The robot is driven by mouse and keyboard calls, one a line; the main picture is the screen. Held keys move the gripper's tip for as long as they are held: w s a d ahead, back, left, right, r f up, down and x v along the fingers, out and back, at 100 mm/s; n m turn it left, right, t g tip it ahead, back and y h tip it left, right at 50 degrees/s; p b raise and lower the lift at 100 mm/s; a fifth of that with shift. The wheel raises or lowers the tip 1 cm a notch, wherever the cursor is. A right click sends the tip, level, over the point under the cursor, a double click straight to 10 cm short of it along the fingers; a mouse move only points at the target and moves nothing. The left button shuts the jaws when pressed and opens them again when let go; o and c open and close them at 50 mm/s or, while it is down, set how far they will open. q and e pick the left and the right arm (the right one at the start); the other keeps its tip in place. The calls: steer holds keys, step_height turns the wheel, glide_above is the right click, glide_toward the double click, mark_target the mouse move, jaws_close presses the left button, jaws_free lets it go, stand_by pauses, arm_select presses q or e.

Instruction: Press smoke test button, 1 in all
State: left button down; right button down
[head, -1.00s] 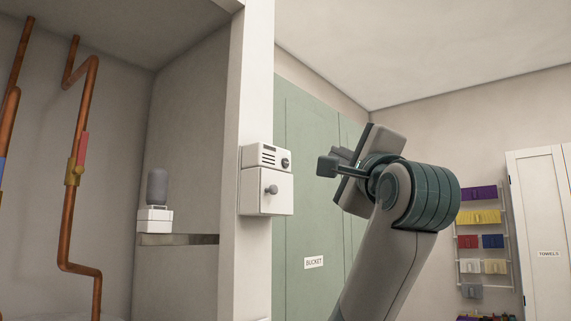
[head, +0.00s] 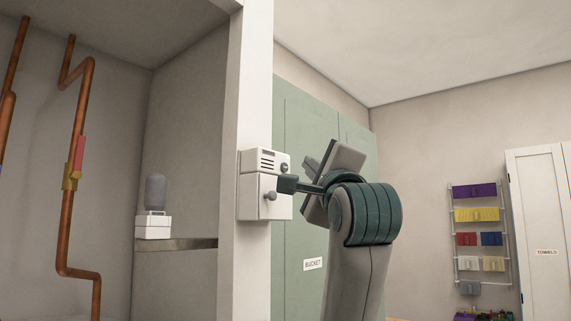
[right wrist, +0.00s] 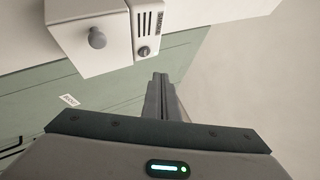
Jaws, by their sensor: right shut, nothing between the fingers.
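A small white wall unit (head: 250,160) is fixed on the white post. Its upper part has dark vent slots and a small dark round button (head: 284,168). Its lower box has a grey round knob (head: 270,196). In the right wrist view the dark button (right wrist: 144,51) and the grey knob (right wrist: 97,38) both show at the top. My right gripper (head: 287,184) is shut and empty, with its tip just right of the knob and below the button in the head view. In the right wrist view the shut fingers (right wrist: 160,85) point at the unit's right side, with a gap to the button. My left gripper is out of view.
The white post (head: 252,80) borders an open alcove at left with copper pipes (head: 83,130) and a grey-topped white device (head: 155,205) on a ledge. A green cabinet labelled BUCKET (head: 300,235) stands behind my arm. A towel rack (head: 479,235) and white cabinet (head: 545,220) are at right.

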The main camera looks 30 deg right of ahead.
mark_target(285, 167)
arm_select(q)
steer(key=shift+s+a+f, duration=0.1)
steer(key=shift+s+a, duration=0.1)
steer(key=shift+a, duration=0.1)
arm_select(e)
steer(key=w, duration=0.1)
steer(key=w+a, duration=0.1)
steer(key=shift+w, duration=0.3)
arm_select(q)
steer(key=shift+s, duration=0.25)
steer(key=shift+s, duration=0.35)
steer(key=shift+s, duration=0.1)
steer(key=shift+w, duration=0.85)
